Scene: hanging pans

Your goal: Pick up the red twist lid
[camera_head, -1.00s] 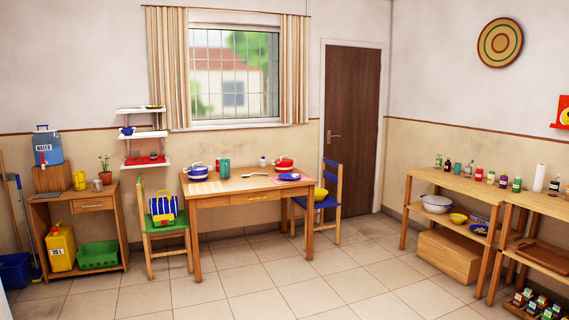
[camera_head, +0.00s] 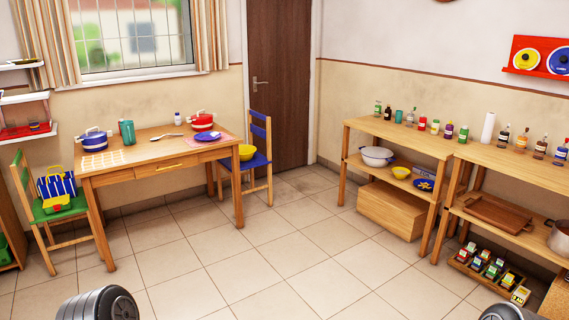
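I cannot pick out a red twist lid for certain; the small items are too tiny to tell. A small red jar or bottle (camera_head: 422,124) stands in the row on top of the left wooden shelf unit at the right. A red pot with a lid (camera_head: 202,122) stands on the dining table. Neither of my grippers is in view. Only dark grey rounded parts of my arms show at the bottom edge, left and right, far from the shelf and table.
The dining table (camera_head: 165,147) stands at left, with a blue chair (camera_head: 258,160) on its right and a green-seated chair (camera_head: 62,210) on its left. Shelf units (camera_head: 400,133) line the right wall. A tray of small boxes (camera_head: 490,272) sits low right. The middle tiled floor is clear.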

